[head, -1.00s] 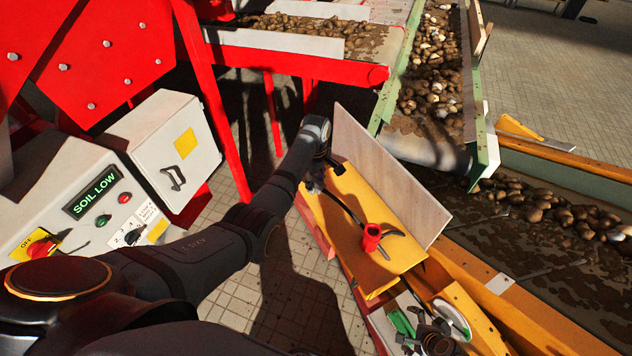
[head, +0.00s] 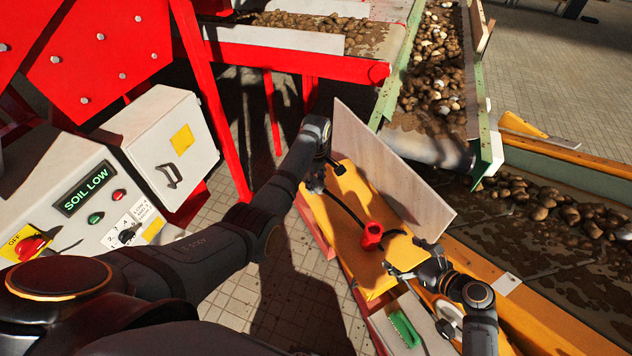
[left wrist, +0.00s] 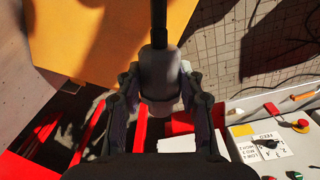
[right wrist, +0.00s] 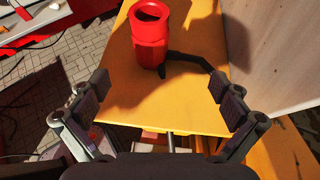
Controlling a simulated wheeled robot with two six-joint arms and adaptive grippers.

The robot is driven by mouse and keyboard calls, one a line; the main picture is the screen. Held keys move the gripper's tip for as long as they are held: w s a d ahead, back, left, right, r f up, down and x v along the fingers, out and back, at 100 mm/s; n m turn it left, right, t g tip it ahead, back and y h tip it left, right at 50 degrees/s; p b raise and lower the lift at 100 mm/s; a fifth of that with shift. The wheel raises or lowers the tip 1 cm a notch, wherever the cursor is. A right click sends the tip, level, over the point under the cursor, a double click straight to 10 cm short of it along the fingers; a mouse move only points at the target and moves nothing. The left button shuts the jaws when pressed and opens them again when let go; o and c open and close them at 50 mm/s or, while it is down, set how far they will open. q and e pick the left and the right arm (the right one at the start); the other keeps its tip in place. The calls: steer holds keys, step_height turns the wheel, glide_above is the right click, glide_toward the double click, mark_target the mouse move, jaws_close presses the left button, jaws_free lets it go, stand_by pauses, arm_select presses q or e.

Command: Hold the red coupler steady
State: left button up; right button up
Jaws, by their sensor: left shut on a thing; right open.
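The red coupler (head: 372,235) stands on the yellow panel (head: 335,215), with a dark curved piece beside its base. In the right wrist view the coupler (right wrist: 150,40) shows its open round top, beyond and between the fingers. My right gripper (head: 402,270) is open and empty at the panel's near edge, apart from the coupler. My left gripper (head: 318,184) is at the panel's far end. In the left wrist view it is shut around a grey cylindrical fitting (left wrist: 159,80), with a black hose (left wrist: 159,25) leading from it.
An upright pale board (head: 385,165) stands along the panel's right side. A tray (head: 425,322) with a green brush (head: 404,328) lies below the panel. Potato conveyors run at the back and right. A control box with a "SOIL LOW" display (head: 90,188) stands at left.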

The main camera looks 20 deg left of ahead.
mark_target(377, 238)
arm_select(q)
step_height(377, 238, down, 6)
steer(key=b, duration=0.5)
steer(key=shift+w, duration=0.1)
arm_select(e)
steer(key=x, duration=0.6)
steer(key=shift+d+f, duration=0.15)
steer(key=shift+f, duration=0.25)
arm_select(q)
steer(key=shift+r, duration=0.15)
arm_select(e)
steer(key=shift+w+a+f, duration=0.2)
steer(key=shift+w+a, duration=0.4)
steer(key=shift+a, duration=0.3)
steer(key=shift+w+a+f, duration=0.25)
steer(key=shift+a+f, duration=0.05)
steer(key=shift+a, duration=0.2)
steer(key=shift+w, duration=0.1)
steer(key=c, duration=1.4)
steer(key=shift+o, duration=0.2)
steer(key=shift+f, duration=0.1)
